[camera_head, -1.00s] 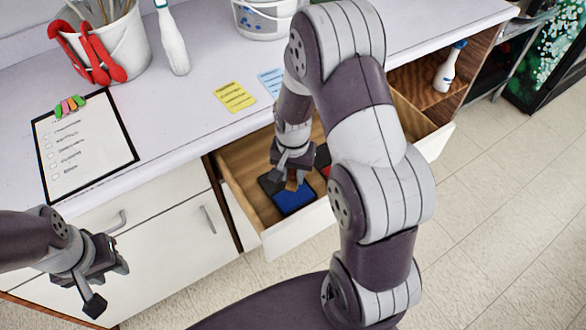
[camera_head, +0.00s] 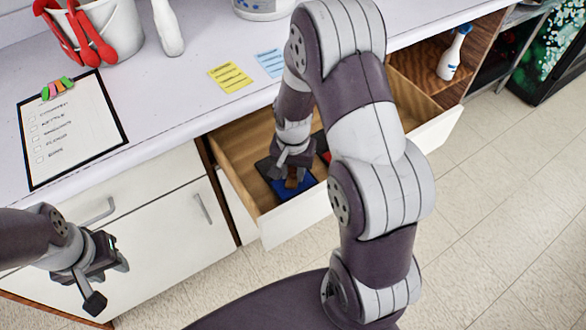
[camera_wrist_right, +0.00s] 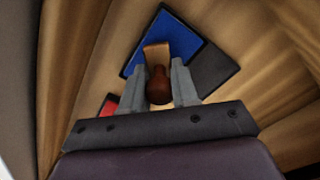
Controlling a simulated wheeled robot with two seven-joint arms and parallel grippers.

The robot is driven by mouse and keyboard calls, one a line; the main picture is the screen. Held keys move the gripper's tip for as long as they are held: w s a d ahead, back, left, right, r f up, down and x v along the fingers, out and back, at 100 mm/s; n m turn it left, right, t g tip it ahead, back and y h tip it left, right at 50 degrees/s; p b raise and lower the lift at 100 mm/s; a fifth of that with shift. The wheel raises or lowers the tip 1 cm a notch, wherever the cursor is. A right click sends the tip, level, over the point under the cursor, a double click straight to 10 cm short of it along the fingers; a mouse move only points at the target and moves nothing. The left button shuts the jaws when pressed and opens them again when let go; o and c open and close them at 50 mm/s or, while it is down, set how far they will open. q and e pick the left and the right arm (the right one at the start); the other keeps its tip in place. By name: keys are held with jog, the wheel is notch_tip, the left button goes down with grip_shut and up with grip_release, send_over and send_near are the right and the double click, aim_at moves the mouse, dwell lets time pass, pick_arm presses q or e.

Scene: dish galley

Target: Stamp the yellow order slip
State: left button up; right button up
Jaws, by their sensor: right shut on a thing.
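The yellow order slip (camera_head: 230,77) lies flat on the counter near its front edge, left of a blue slip (camera_head: 270,62). My right gripper (camera_head: 291,165) reaches down into the open drawer (camera_head: 238,148). It is shut on a wooden stamp with a dark brown handle (camera_wrist_right: 159,85) and a lighter block. The stamp is over the blue ink pad (camera_wrist_right: 182,40), which also shows in the head view (camera_head: 306,183). I cannot tell whether they touch. My left gripper (camera_head: 108,285) is open and empty in front of the cabinet, at lower left.
A red pad (camera_wrist_right: 108,104) is also in the drawer. A clipboard checklist (camera_head: 75,130), a white bucket of utensils (camera_head: 118,35) and a white bottle (camera_head: 168,28) are on the counter. A spray bottle (camera_head: 452,55) stands in the cubby. The counter around the slips is clear.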

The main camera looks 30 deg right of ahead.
jog(key=shift+f, duration=0.45)
dwell(0.6)
jog(key=shift+f, duration=0.1)
dwell(1.1)
notch_tip(320, 180, up, 7)
jog(key=p, duration=0.7)
